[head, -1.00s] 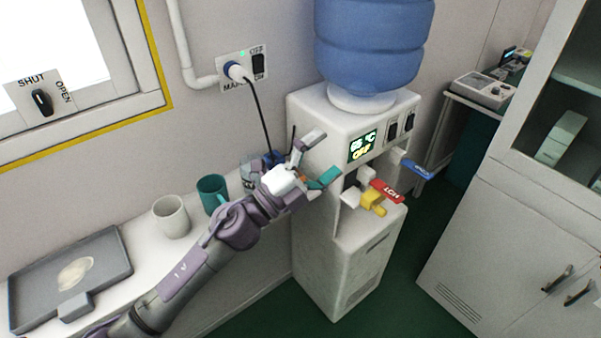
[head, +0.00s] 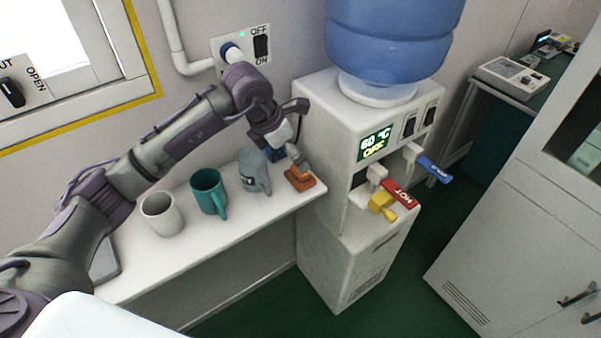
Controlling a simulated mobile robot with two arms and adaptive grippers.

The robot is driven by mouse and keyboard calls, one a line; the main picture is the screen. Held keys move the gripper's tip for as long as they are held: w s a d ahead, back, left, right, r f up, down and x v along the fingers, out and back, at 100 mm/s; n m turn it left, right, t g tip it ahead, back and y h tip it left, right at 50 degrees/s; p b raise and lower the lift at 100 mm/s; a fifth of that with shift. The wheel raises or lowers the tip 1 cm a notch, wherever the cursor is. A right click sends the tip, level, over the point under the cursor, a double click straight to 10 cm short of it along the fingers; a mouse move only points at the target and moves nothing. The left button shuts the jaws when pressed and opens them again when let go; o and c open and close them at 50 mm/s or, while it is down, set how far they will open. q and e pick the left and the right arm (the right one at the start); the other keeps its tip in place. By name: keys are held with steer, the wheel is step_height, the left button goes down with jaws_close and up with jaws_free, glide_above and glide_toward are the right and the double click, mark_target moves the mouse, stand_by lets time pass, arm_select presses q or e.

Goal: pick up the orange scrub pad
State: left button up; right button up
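The orange scrub pad (head: 300,180) lies on the white shelf near its right end, beside the water dispenser. My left gripper (head: 298,164) comes down over it from the upper left. A grey fingertip is right at the pad's upper side. I cannot tell whether it touches the pad, and the other finger is not clearly seen, so its opening is unclear. My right gripper is not in view.
On the shelf (head: 235,220) left of the pad stand a grey-blue pitcher-like vessel (head: 253,172), a teal mug (head: 207,190) and a white cup (head: 161,213). The water dispenser (head: 325,115), with red and blue tap levers, stands close on the right.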

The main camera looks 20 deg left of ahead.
mark_target(295, 179)
arm_select(q)
steer(key=x, duration=0.3)
steer(key=shift+w+f, duration=0.1)
steer(key=shift+f, duration=0.05)
steer(key=shift+p+x, duration=0.85)
steer(key=shift+x, duration=1.85)
steer(key=shift+a, duration=0.15)
steer(key=c, duration=1)
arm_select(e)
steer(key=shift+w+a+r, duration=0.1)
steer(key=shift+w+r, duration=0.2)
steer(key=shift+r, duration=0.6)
arm_select(q)
step_height(295, 179, up, 10)
steer(key=shift+b, duration=0.85)
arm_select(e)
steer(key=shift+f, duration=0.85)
